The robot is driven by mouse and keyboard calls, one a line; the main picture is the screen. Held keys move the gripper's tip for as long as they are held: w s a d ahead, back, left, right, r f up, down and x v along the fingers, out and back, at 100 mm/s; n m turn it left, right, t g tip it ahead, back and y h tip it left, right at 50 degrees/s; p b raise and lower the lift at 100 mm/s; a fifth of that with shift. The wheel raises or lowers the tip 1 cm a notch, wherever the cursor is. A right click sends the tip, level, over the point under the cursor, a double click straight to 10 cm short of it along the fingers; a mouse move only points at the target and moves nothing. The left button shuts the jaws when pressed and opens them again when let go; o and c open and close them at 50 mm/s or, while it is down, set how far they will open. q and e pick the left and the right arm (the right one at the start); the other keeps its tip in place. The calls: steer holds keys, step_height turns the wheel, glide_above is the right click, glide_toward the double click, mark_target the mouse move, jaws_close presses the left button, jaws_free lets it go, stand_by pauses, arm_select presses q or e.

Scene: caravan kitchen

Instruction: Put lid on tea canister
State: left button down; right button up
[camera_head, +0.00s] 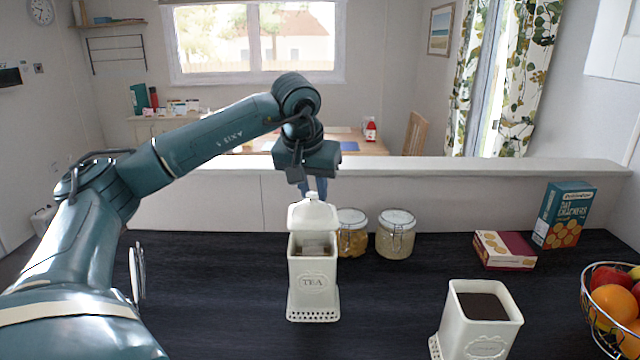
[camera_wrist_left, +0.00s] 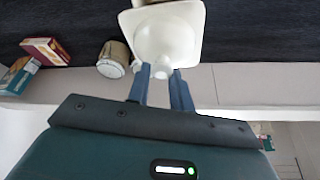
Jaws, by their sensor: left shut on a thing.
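The cream tea canister (camera_head: 313,286), marked TEA, stands upright on the dark counter with its top open. My left gripper (camera_head: 313,190) is shut on the knob of the cream lid (camera_head: 312,215). The lid is held above and slightly behind the canister's opening, apart from the rim as far as I can see. In the left wrist view, the lid (camera_wrist_left: 166,35) shows with its knob between the fingers (camera_wrist_left: 160,82). The canister is mostly hidden behind the lid there. My right gripper is not in view.
Two glass jars (camera_head: 352,240) (camera_head: 395,240) stand just behind and right of the canister. An open cream canister (camera_head: 480,330) with dark contents is at front right. A maroon box (camera_head: 504,251), a cracker box (camera_head: 564,215) and a fruit bowl (camera_head: 612,335) are further right. A low ledge (camera_head: 440,170) runs behind.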

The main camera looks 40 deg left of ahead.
mark_target(311, 205)
arm_select(q)
step_height(311, 205, down, 3)
steer(key=shift+s+f+b, duration=0.1)
steer(key=shift+f+b, duration=0.05)
steer(key=shift+b, duration=1.05)
steer(key=shift+f+b, duration=0.45)
steer(key=shift+f, duration=0.25)
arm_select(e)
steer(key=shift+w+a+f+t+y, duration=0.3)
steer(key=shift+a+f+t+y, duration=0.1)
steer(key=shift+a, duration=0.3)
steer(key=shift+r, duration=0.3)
arm_select(q)
steer(key=shift+f, duration=0.55)
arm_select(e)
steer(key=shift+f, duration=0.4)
arm_select(q)
steer(key=c, duration=1.5)
jaws_free()
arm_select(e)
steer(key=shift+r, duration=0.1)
